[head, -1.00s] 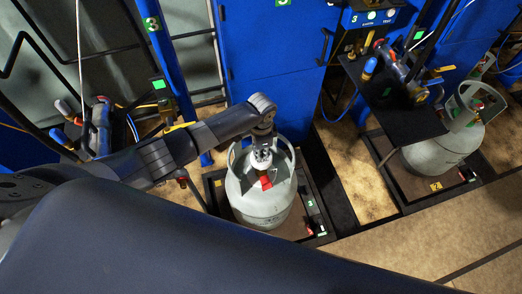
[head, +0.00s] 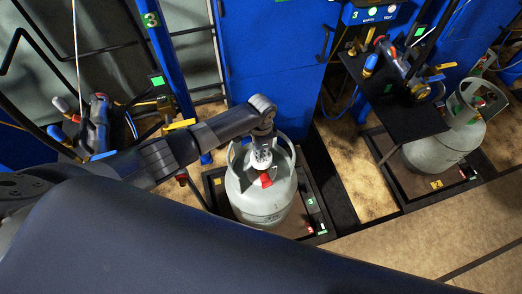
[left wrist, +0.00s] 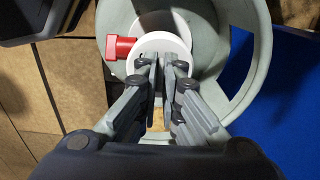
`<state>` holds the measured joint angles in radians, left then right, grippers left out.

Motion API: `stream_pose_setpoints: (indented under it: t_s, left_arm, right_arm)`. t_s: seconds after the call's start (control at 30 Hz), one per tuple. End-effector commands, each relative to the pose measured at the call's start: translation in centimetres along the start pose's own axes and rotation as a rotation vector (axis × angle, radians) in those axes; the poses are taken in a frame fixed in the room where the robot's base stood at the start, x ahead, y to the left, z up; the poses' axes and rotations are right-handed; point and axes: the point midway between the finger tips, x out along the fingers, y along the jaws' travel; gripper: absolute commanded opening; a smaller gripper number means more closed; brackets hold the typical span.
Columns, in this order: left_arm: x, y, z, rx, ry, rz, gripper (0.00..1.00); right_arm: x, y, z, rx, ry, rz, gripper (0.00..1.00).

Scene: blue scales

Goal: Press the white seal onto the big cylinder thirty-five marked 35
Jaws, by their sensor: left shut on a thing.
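A big grey-white gas cylinder (head: 262,208) stands upright on a scale, with a collar around its top. I cannot read a 35 on it. My left gripper (head: 262,165) points down inside the collar, over the valve with its red part (head: 266,180). In the left wrist view, the gripper (left wrist: 167,62) has its fingers close together on the white seal (left wrist: 150,43), a round white piece. It is beside the red valve part (left wrist: 122,47) and above the cylinder top (left wrist: 205,20). The fingers hide part of the seal; I cannot tell whether it touches the valve. My right gripper is not in view.
The collar (left wrist: 248,75) surrounds the gripper closely. A blue cabinet (head: 275,60) stands behind the cylinder. Another cylinder (head: 445,150) stands on a scale at the right, beside a black shelf (head: 405,115). Hoses and valves hang at the left. Bare floor (head: 425,245) lies at the front right.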

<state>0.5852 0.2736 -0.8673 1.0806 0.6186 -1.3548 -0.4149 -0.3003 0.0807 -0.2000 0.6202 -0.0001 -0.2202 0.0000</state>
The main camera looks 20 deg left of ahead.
Motion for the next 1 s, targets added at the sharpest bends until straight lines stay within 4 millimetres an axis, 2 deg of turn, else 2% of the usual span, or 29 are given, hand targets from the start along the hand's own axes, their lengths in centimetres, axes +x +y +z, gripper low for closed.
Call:
stream_pose_setpoints:
  t_s: [0.53, 0.6, 0.67, 1.0]
  left_arm:
    - [1.5, 0.0, 0.0, 0.000, 0.001, -0.001, 0.00]
    - [1.4, 0.0, 0.0, 0.000, 0.001, -0.001, 0.17]
    - [1.4, 0.0, 0.0, 0.000, 0.001, -0.001, 0.29]
    - [1.3, 0.0, 0.0, 0.000, 0.000, -0.001, 0.29]
  right_arm:
    - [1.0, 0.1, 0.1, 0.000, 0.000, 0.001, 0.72]
    - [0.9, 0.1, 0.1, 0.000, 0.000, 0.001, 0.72]
    - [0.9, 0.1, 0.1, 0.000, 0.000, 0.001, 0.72]
    - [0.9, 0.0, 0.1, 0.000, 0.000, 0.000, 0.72]
